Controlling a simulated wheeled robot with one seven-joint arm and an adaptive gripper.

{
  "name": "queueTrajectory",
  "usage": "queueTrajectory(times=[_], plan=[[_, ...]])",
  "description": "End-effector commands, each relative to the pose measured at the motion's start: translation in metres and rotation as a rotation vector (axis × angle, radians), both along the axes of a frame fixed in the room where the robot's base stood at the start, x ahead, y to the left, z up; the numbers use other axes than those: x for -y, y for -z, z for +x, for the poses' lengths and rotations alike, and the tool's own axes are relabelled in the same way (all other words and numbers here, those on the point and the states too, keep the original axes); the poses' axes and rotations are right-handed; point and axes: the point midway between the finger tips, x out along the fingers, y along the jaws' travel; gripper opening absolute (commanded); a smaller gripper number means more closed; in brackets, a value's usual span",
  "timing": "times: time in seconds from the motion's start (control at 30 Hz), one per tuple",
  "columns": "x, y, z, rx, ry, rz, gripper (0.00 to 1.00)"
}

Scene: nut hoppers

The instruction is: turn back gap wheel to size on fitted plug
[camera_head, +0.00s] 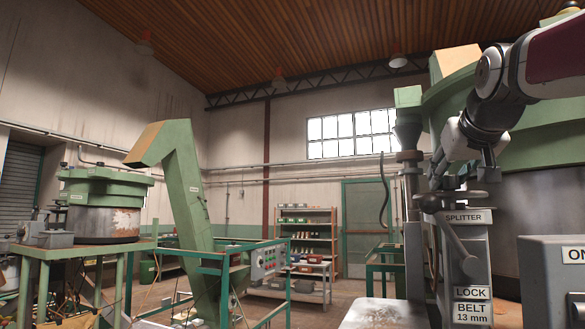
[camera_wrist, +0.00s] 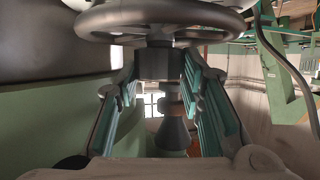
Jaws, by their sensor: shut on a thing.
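The gap wheel (camera_wrist: 165,22) is a grey metal handwheel; it fills the top of the wrist view, with a dark hub (camera_wrist: 160,62) below its rim. In the head view a small round metal wheel part (camera_head: 431,203) shows just above the SPLITTER label (camera_head: 464,217). My gripper (camera_wrist: 158,72) has its green-padded fingers on both sides of the hub and is shut on it. In the head view my gripper (camera_head: 487,174) is at the top of the splitter column, partly hidden.
A lock lever (camera_head: 462,244) with a ball end slants across the column above the LOCK and BELT 13 mm labels (camera_head: 472,302). A grey box (camera_head: 550,283) marked ON is at right. Open floor lies left, beyond a green-framed stand (camera_head: 224,256).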

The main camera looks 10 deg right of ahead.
Motion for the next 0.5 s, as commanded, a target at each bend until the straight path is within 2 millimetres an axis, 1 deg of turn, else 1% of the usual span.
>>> queueTrajectory(times=[0.03,0.2,0.5], plan=[[0.0001,-0.0039,-0.0020,0.001,-0.039,0.003,0.07],[0.0022,-0.0021,-0.0013,0.001,-0.155,0.002,0.07],[0.0045,-0.0006,-0.0009,0.000,-0.291,-0.003,0.07]])
